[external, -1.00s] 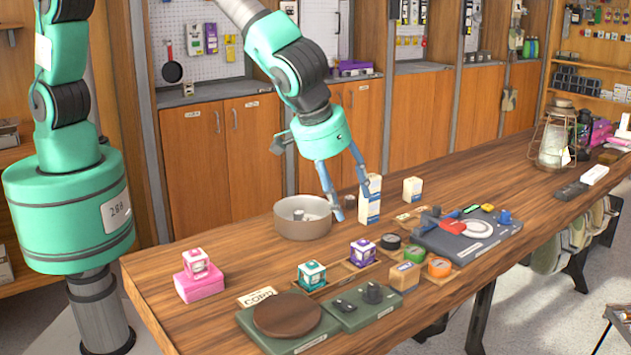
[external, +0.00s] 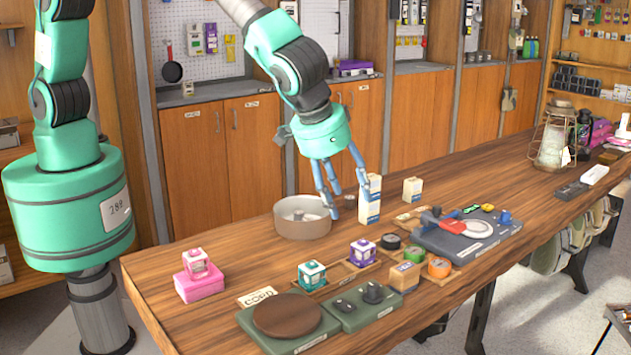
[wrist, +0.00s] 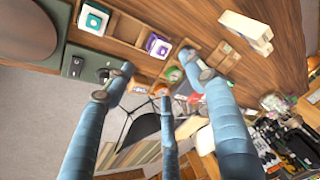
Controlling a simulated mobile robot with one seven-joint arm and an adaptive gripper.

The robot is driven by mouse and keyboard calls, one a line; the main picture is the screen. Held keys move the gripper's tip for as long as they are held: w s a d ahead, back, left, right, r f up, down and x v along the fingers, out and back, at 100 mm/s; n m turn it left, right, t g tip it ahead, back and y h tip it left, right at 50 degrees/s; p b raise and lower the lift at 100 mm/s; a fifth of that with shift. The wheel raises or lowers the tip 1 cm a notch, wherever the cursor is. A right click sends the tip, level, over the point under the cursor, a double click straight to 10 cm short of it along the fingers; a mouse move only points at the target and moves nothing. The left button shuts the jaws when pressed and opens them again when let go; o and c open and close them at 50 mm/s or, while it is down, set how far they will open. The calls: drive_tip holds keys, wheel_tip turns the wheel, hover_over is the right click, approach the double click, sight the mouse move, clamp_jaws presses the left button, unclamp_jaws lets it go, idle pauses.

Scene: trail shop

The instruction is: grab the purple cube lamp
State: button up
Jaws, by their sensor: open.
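The purple cube lamp (external: 362,252), a small purple and white cube, sits in a wooden tray (external: 340,272) on the long table. It also shows in the wrist view (wrist: 158,46), upper middle, in a tray compartment. My gripper (external: 345,208) is open and empty. Its blue fingers point down above the table, behind the lamp and beside the round grey bowl, apart from the lamp. In the wrist view the fingers (wrist: 165,85) are spread, with the lamp just beyond them. A teal and white cube lamp (external: 311,275) stands to the left of the purple one.
A pink and white cube (external: 196,263) stands on a pink box at left. The grey bowl (external: 302,217) and a white carton (external: 369,200) stand close to my fingers. Rolls of tape (external: 439,267) lie right of the lamp. A green board (external: 289,325) lies in front.

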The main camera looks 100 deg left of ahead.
drive_tip(key=m+p, duration=0.1)
drive_tip(key=m, duration=0.9)
drive_tip(key=m+p, duration=0.2)
drive_tip(key=m, duration=0.9)
drive_tip(key=m+p, duration=0.2)
drive_tip(key=m, duration=0.9)
drive_tip(key=shift+w+a, duration=0.15)
drive_tip(key=shift+w, duration=0.15)
hover_over(363, 241)
drive_tip(key=s+d, duration=0.2)
wheel_tip(363, 241, down, 8)
drive_tip(key=shift+w+b, duration=0.25)
drive_tip(key=shift+b, duration=0.1)
